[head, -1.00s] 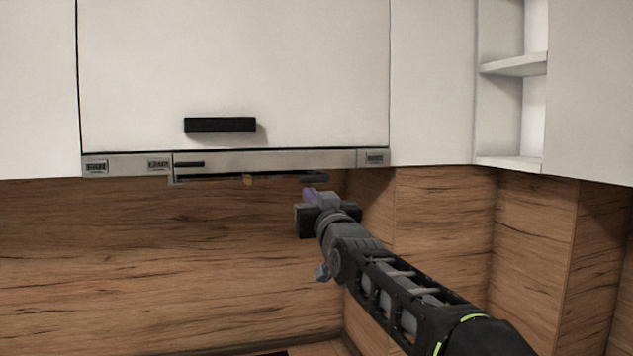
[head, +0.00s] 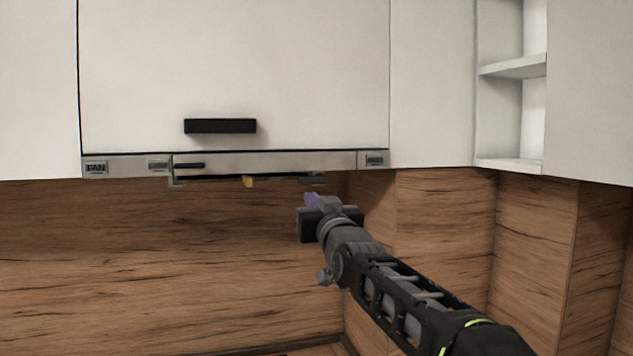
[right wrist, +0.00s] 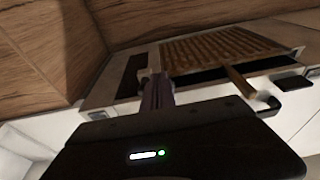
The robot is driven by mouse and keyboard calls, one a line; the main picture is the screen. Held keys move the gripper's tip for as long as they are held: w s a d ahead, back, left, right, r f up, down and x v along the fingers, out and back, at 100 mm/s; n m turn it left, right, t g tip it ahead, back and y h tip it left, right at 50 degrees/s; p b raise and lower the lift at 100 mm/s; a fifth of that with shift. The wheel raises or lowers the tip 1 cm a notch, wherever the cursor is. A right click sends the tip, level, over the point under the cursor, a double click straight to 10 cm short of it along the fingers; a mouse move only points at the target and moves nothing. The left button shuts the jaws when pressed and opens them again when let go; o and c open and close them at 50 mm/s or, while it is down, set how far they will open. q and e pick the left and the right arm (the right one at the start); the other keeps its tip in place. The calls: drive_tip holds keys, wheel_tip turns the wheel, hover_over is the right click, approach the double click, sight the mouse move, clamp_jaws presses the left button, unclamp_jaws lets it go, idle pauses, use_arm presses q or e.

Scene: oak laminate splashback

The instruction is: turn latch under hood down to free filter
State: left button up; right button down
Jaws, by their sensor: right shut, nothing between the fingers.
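The range hood (head: 265,162) is a steel strip under the white cabinet. Its filter (right wrist: 215,50) shows in the right wrist view as a ribbed brown panel in the underside. The latch (head: 248,181) is a small yellow-brown tab hanging below the hood's front edge. In the right wrist view the latch (right wrist: 240,84) is a brown bar at the filter's edge, sticking out from it. My right gripper (head: 311,199) is shut and empty, below the hood's right part and right of the latch, apart from it. Its purple fingers (right wrist: 155,92) point toward the hood's underside. My left gripper is out of view.
A black handle (head: 220,126) is on the cabinet door above the hood. The wood splashback (head: 150,260) stands behind, with a corner at the right. Open white shelves (head: 512,66) are at the upper right. The space below the hood at the left is clear.

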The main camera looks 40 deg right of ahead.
drive_tip(key=shift+w+d+p, duration=0.1)
drive_tip(key=shift+w+p, duration=0.15)
drive_tip(key=shift+p, duration=0.15)
idle(0.5)
drive_tip(key=shift+f, duration=0.1)
idle(0.4)
drive_tip(key=shift+d+f+b, duration=0.15)
drive_tip(key=shift+b, duration=0.35)
drive_tip(key=shift+s+d+f, duration=0.1)
drive_tip(key=shift+d, duration=0.05)
drive_tip(key=shift+w+d+p, duration=0.1)
drive_tip(key=shift+w+p, duration=0.2)
idle(1.2)
drive_tip(key=shift+f+b, duration=0.15)
drive_tip(key=shift+b, duration=0.2)
drive_tip(key=shift+s+d+f+b, duration=0.1)
drive_tip(key=shift+d+b, duration=0.15)
drive_tip(key=shift+b, duration=0.05)
drive_tip(key=shift+d, duration=0.1)
idle(0.4)
drive_tip(key=shift+w+d+p, duration=0.1)
drive_tip(key=shift+w+p, duration=0.15)
drive_tip(key=shift+p, duration=0.1)
idle(1.3)
